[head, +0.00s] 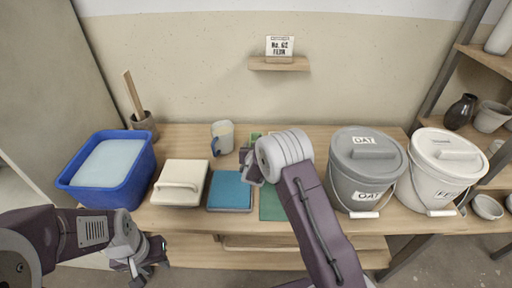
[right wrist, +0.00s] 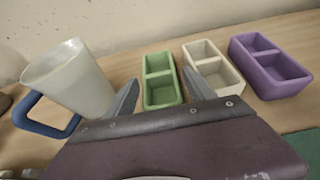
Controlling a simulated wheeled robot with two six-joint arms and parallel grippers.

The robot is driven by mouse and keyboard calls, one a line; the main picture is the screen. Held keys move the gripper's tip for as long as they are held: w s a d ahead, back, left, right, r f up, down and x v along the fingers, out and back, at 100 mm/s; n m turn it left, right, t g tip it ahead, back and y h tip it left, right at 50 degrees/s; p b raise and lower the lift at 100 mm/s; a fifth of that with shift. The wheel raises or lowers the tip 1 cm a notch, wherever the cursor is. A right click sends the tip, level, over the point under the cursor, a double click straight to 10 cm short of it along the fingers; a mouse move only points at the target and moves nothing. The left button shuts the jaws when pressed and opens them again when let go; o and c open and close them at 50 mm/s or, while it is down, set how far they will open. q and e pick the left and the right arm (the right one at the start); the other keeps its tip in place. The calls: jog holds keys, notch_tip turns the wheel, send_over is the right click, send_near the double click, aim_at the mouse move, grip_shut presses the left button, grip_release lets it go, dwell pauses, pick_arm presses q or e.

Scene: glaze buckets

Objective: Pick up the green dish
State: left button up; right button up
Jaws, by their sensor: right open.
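The green dish (right wrist: 158,74) is a small two-compartment block, upright on the table in the right wrist view. A bit of green shows behind my right arm in the head view (head: 256,136). My right gripper (right wrist: 161,86) is open and empty, with one finger on each side of the dish's near end in the picture; I cannot tell whether they touch it. In the head view my right arm hides most of that gripper and the dish. My left gripper (head: 147,265) hangs by the table's front left; its jaw opening is unclear.
A cream dish (right wrist: 212,68) and a purple dish (right wrist: 270,65) stand right of the green one. A mug (head: 222,138) stands to its left. A blue tub (head: 112,172), white lidded block (head: 181,182), teal tile (head: 230,191), grey bucket (head: 366,170) and white bucket (head: 437,172) crowd the table.

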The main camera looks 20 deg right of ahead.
aim_at(256, 135)
jog(key=x, duration=0.4)
jog(key=shift+w+f+b, duration=0.25)
jog(key=shift+w+b, duration=0.05)
jog(key=shift+w, duration=0.05)
jog(key=shift+r, duration=0.1)
jog(key=shift+s, duration=0.1)
jog(key=shift+c, duration=0.3)
grip_shut()
jog(key=shift+r, duration=0.15)
jog(key=shift+r, duration=0.35)
notch_tip(256, 135, up, 3)
jog(key=shift+p, duration=0.7)
jog(key=s+r+p, duration=0.1)
jog(key=s+r, duration=0.6)
jog(key=s, duration=0.4)
jog(key=shift+s, duration=0.3)
